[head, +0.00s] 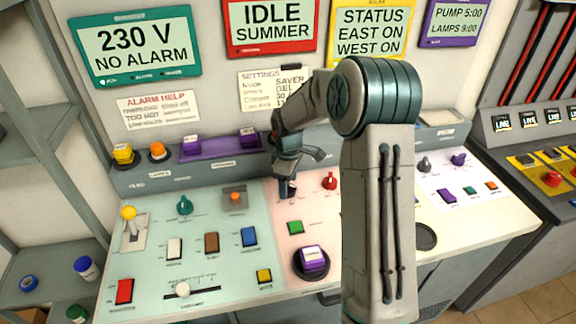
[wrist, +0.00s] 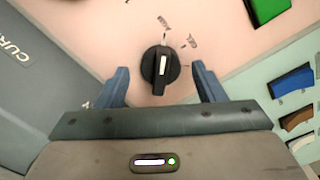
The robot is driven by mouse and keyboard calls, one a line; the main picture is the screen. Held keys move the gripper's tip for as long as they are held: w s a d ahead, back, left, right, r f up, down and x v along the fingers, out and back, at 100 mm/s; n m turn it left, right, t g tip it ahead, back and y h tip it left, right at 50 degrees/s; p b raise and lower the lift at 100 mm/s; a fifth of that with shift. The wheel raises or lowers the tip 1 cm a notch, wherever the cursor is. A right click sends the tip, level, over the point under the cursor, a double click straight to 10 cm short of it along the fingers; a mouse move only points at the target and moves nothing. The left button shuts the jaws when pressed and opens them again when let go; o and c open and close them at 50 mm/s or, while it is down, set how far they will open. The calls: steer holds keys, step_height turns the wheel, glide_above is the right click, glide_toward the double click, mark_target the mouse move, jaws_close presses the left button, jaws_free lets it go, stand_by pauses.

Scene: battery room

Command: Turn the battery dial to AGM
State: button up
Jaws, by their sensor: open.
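The black dial (wrist: 158,72) with a white pointer line sits on the pale pink panel in the wrist view. Its pointer runs up the picture toward one of the small labels around it. The labels are slanted and too small to read surely. My gripper (wrist: 160,74) is open, with one blue finger on each side of the dial and a gap on both sides. In the head view my gripper (head: 287,186) is low over the pink panel, and the dial is mostly hidden by it.
A red knob (head: 330,180) stands just right of my gripper, and a green button (head: 295,227) lies nearer. A purple button (head: 312,256) sits on a dark round base. A raised grey ledge (head: 150,183) runs behind the panel. A settings note (head: 262,90) hangs on the wall.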

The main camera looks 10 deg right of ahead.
step_height(320, 180, up, 13)
steer(key=b, duration=0.1)
steer(key=shift+s+f, duration=0.1)
stand_by(0.3)
